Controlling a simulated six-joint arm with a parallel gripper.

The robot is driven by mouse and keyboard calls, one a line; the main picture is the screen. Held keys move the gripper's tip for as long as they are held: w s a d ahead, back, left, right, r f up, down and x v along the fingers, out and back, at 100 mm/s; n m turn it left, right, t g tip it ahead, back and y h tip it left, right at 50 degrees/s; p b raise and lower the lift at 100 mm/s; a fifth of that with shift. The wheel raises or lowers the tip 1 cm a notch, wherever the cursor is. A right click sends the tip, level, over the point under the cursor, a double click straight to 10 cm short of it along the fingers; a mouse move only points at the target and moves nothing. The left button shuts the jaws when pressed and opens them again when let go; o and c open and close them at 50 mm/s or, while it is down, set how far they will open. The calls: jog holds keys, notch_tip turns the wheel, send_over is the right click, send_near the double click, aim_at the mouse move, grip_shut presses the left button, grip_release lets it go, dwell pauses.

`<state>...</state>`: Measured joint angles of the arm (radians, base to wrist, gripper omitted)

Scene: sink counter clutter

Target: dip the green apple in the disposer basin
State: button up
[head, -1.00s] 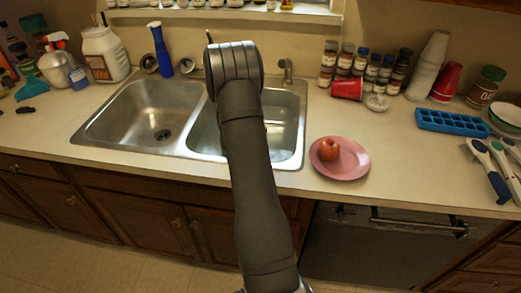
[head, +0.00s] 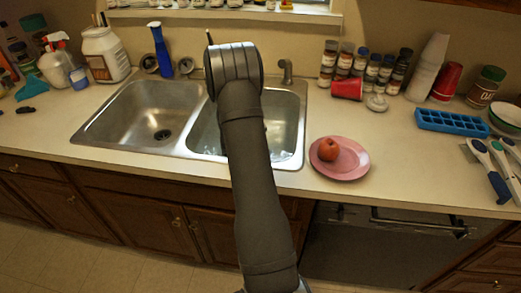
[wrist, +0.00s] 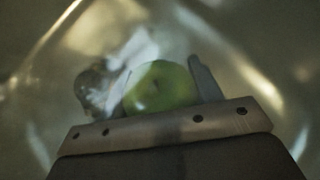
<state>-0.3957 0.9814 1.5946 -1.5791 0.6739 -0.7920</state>
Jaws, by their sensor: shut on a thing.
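The green apple (wrist: 160,86) is between the two fingers of my gripper (wrist: 161,85) in the wrist view. My gripper is shut on it. Blurred, shiny metal basin walls surround them, and a pale, glassy patch lies left of the apple. In the head view my arm reaches over the right basin (head: 285,115), hiding the gripper and apple. Bright, water-like glints show along this basin's front. The left basin (head: 125,115) looks empty, with a dark drain. No label shows which basin is the disposer one.
A pink plate (head: 350,172) with a red apple (head: 328,149) stands right of the sink.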

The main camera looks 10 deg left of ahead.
jog(key=shift+s, duration=0.4)
jog(key=shift+w, duration=0.15)
jog(key=shift+w+a, duration=0.1)
jog(key=shift+w, duration=0.35)
jog(key=shift+r, duration=0.15)
notch_tip(320, 180, up, 19)
dwell(1.3)
dwell(0.9)
